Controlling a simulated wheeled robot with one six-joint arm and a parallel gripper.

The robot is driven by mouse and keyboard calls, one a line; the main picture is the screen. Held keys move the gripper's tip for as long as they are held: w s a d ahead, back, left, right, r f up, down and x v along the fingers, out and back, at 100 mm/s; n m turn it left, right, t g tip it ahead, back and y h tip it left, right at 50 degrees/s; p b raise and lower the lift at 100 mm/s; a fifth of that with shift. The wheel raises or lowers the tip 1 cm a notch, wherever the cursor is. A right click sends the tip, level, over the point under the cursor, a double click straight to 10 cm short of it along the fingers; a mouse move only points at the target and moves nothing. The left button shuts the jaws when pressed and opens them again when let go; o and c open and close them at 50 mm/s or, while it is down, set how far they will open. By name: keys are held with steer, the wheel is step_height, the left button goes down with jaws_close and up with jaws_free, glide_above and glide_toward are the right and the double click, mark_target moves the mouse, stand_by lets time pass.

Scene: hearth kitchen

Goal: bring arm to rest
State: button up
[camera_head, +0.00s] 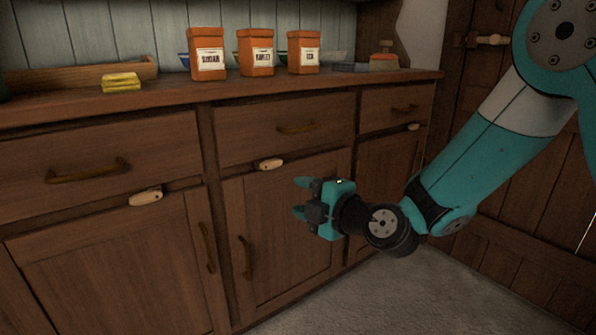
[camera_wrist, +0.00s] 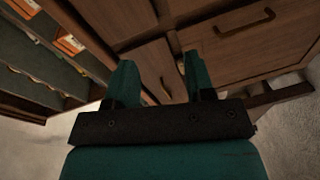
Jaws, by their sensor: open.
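My gripper (camera_head: 302,198) is at the end of my teal arm, in front of the wooden cabinet (camera_head: 290,195). Its two teal fingers are apart and point left, toward the cabinet doors. In the wrist view, the fingers of my gripper (camera_wrist: 158,85) stand apart with nothing between them. The cabinet fronts lie beyond them in that view. I cannot tell the exact gap between the fingertips and the cabinet.
Orange canisters (camera_head: 255,52), a yellow sponge (camera_head: 121,82) and a wooden tray (camera_head: 75,78) stand on the counter (camera_head: 180,94). Drawer handles (camera_head: 88,171) and wooden latches (camera_head: 146,196) stick out of the cabinet front. Grey floor (camera_head: 400,295) is clear below my arm. A plank door (camera_head: 540,262) is at right.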

steer(key=s+d+r+m+g+h+p, duration=0.15)
steer(key=s+d+m+g, duration=0.35)
steer(key=s, duration=0.5)
steer(key=s+d+r+m+g+h+p, duration=0.1)
steer(key=s+d+r+m+g+h, duration=0.15)
steer(key=s+m, duration=0.5)
steer(key=s+d+r+m+g+h+p, duration=0.1)
steer(key=s+d+m+g+h, duration=0.3)
steer(key=s, duration=0.7)
step_height(320, 180, up, 38)
steer(key=g+y+p, duration=0.1)
steer(key=p, duration=3.6)
steer(key=shift+d, duration=0.15)
steer(key=shift+s+f+m, duration=0.1)
steer(key=shift+m, duration=0.15)
